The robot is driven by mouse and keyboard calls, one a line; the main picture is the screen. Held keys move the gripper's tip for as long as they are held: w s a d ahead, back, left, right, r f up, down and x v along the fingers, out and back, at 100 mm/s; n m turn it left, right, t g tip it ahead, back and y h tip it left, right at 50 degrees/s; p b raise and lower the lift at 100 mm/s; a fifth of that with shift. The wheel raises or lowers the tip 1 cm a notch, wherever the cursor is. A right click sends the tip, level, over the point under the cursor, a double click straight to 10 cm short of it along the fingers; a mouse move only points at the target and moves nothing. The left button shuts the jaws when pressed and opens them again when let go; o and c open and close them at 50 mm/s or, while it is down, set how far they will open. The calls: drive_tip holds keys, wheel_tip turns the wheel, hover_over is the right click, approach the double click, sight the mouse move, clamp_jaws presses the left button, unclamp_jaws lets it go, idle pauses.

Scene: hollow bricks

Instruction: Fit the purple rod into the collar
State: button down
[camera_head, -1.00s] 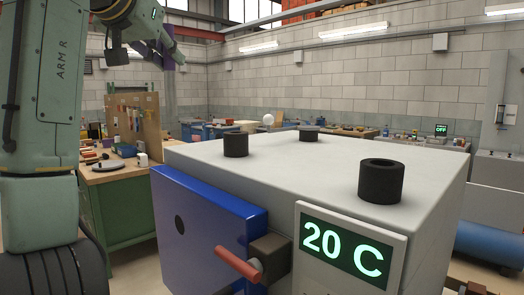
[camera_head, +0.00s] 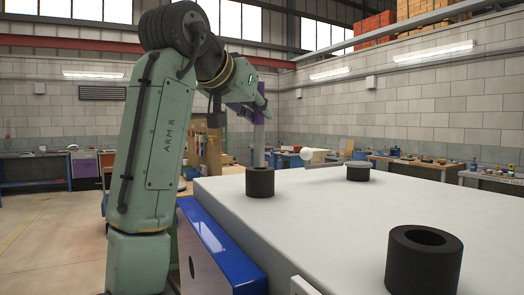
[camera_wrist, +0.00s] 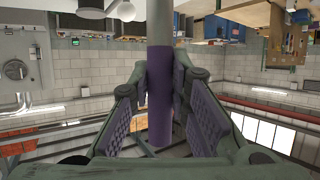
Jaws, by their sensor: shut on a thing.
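The rod is purple (camera_wrist: 160,112) along the part between my fingers and grey along the part beyond them. My gripper (camera_wrist: 162,78) is shut on the purple part. In the head view my gripper (camera_head: 257,108) holds the rod (camera_head: 259,146) upright, grey end down, over the left black collar (camera_head: 260,182). The rod's lower end meets the collar's top rim in the picture. I cannot tell whether it is inside the bore or behind the rim. The wrist view shows no collar.
A second black hollow cylinder (camera_head: 400,275) stands at front right. A shorter black one with a grey top (camera_head: 358,174) stands farther back. The cabinet top between them is clear.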

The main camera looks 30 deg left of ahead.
sight(257, 136)
drive_tip(key=shift+d+f, duration=0.15)
drive_tip(key=shift+f, duration=2.55)
drive_tip(key=shift+f, duration=0.2)
drive_tip(key=c, duration=1.5)
unclamp_jaws()
drive_tip(key=shift+r+p, duration=0.3)
drive_tip(key=shift+s+b, duration=0.3)
drive_tip(key=shift+s, duration=0.05)
drive_tip(key=b+v, duration=0.2)
drive_tip(key=v, duration=0.9)
drive_tip(key=shift+s, duration=0.15)
